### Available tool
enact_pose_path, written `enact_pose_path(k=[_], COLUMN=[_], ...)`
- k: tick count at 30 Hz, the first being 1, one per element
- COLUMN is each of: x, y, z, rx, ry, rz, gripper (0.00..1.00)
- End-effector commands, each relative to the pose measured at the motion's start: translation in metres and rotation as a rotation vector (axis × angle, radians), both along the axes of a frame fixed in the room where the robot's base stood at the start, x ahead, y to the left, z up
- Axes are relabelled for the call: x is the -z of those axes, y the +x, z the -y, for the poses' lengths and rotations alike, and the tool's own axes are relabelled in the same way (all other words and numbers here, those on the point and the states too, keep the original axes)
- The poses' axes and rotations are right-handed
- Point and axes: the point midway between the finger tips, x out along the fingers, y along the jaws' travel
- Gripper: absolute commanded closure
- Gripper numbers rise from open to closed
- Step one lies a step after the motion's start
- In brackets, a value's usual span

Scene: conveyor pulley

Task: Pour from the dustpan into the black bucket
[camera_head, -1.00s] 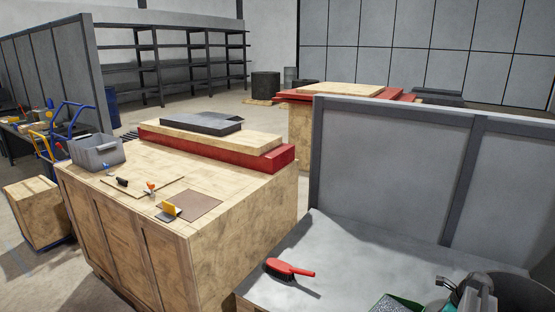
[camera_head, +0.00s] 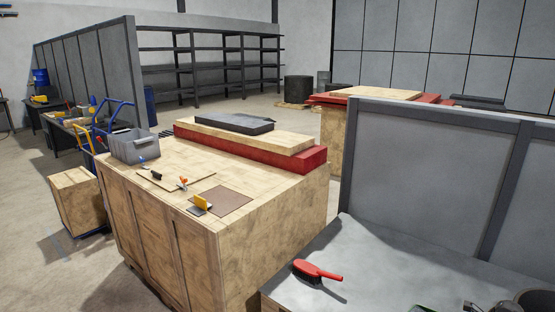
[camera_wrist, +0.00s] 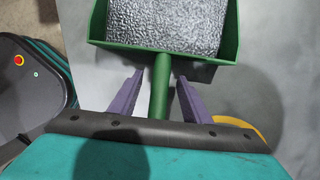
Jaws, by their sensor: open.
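In the wrist view a green dustpan (camera_wrist: 163,48) holds grey grainy material. Its green handle runs down between the two purple fingers of my gripper (camera_wrist: 160,77). The fingers are open, one on each side of the handle, with gaps showing at the tips. The pan's far edge is cut off at the top of the picture. In the head view a dark rounded rim, apparently the black bucket (camera_head: 537,298), is cut off at the lower right corner. Most of it is out of view.
A red brush (camera_head: 316,271) lies on the grey worktop (camera_head: 395,270), which a grey panel (camera_head: 430,180) backs. A yellow ring-shaped thing (camera_wrist: 240,126) lies right of the fingers. A wooden workbench (camera_head: 270,240) with a grey bin (camera_head: 134,147) and small tools stands to the left.

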Motion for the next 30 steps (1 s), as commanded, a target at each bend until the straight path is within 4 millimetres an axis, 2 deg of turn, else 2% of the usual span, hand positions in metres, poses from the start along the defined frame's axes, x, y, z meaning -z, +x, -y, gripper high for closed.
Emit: enact_pose_path(k=[2,3,10,30], x=[-0.0001,-0.0001,-0.0002,-0.009], y=[-0.0001,-0.0001,-0.0001,0.0001], z=[-0.0001,-0.0001,-0.0001,-0.0001], rx=[0.0,0.0,0.0,0.0], ry=[0.0,0.0,0.0,0.001], rz=[0.0,0.0,0.0,0.001], gripper=[0.57,0.6,0.99,1.0])
